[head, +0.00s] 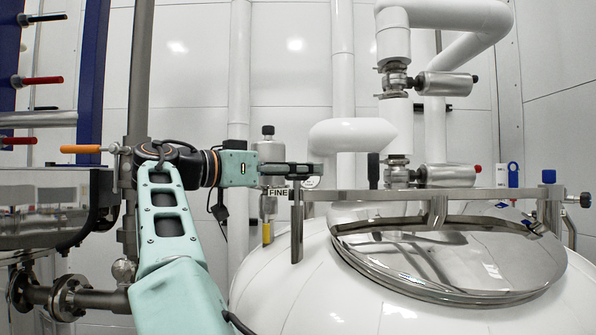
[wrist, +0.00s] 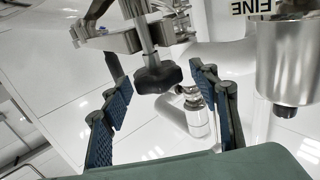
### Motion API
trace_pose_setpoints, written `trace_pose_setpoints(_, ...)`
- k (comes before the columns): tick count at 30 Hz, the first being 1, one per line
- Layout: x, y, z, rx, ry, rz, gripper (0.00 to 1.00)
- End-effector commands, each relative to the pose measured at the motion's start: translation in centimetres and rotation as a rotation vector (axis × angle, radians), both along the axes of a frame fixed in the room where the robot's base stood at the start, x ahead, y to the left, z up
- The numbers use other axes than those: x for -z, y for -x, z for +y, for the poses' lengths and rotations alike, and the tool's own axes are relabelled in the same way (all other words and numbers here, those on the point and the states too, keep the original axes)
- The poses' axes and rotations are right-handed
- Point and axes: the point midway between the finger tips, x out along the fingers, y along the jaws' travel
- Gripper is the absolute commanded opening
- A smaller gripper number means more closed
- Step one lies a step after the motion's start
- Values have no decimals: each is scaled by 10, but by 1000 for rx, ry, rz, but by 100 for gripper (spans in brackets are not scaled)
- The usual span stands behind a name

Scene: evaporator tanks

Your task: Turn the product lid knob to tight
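A black lobed knob (wrist: 158,78) on a threaded metal rod shows at the centre of the wrist view, beside a metal bracket (wrist: 105,38). My gripper (wrist: 155,92) is open, its blue-padded fingers on either side of the knob in that picture. Clear gaps show between knob and pads; I cannot tell how deep it lies between them. In the head view my gripper (head: 312,169) is at the left end of the metal bar (head: 400,194) over the shiny round lid (head: 450,262). I cannot pick out the same knob there with certainty.
A metal cylinder (head: 270,153) labelled FINE stands close behind my gripper and also shows at right in the wrist view (wrist: 287,65). White pipes (head: 354,135) and valves rise behind the bar. A metal box (head: 60,208) is at the left.

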Motion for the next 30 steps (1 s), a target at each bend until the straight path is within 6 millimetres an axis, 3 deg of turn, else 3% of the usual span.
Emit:
trace_pose_setpoints(15, 4, 0, 0, -15, -3, 3, 56)
trace_pose_setpoints(30, 8, 0, -1, -234, -5, 1, 56)
